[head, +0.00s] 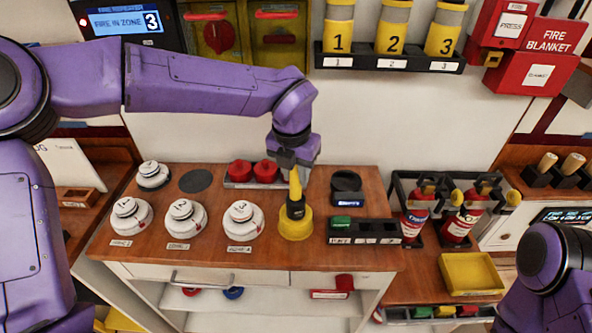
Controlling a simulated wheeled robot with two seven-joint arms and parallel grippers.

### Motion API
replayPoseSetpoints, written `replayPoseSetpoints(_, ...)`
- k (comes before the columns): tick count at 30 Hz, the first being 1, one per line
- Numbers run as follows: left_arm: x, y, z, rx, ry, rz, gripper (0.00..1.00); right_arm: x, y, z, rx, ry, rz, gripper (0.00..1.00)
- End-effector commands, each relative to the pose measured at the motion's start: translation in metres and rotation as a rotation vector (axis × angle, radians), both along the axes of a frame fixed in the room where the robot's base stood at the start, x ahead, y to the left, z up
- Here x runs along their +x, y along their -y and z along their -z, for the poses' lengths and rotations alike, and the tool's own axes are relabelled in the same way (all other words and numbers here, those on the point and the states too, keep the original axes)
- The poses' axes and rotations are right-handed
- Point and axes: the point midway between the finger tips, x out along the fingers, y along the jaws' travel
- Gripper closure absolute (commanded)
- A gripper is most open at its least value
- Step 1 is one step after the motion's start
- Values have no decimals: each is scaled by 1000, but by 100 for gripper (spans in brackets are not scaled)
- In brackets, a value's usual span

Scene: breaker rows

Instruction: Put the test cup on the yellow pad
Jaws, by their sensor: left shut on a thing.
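The test cup (295,208) appears as a dark cup with a yellow handle rising from it. My left gripper (294,166) is shut on the top of that handle and points down from above. The yellow pad (296,234) is round and lies on the wooden counter. The cup is upright and in front of the pad's middle in the head view, with pad showing around its lower end. I cannot tell whether the cup touches the pad or hangs just above it. My right gripper is out of view; only part of my right arm shows at the lower right.
Numbered white detectors (184,218) stand left of the pad on the counter (143,248). Two red domes (265,170) sit behind, a black round piece (346,184) and a black tray (365,233) to the right. Fire extinguishers (462,222) and a yellow tray (471,272) are farther right.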

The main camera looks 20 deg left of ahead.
Motion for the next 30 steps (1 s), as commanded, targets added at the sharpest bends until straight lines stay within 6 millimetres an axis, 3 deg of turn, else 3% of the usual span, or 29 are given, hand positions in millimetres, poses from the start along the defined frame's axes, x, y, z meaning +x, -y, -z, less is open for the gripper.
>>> replayPoseSetpoints(1,0,0,3,-1,0,0,100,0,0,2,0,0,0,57)
replayPoseSetpoints(2,0,0,2,0,-1,0,65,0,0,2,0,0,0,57)
replayPoseSetpoints(3,0,0,2,0,-1,0,52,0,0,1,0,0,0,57)
replayPoseSetpoints(4,0,0,2,0,-1,0,46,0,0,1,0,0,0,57)
replayPoseSetpoints(15,0,0,-7,0,2,0,46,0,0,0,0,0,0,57)
replayPoseSetpoints(24,-11,-1,-79,-1,4,-1,46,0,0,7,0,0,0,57)
replayPoseSetpoints(30,-17,-2,-113,0,0,-1,46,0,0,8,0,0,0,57)
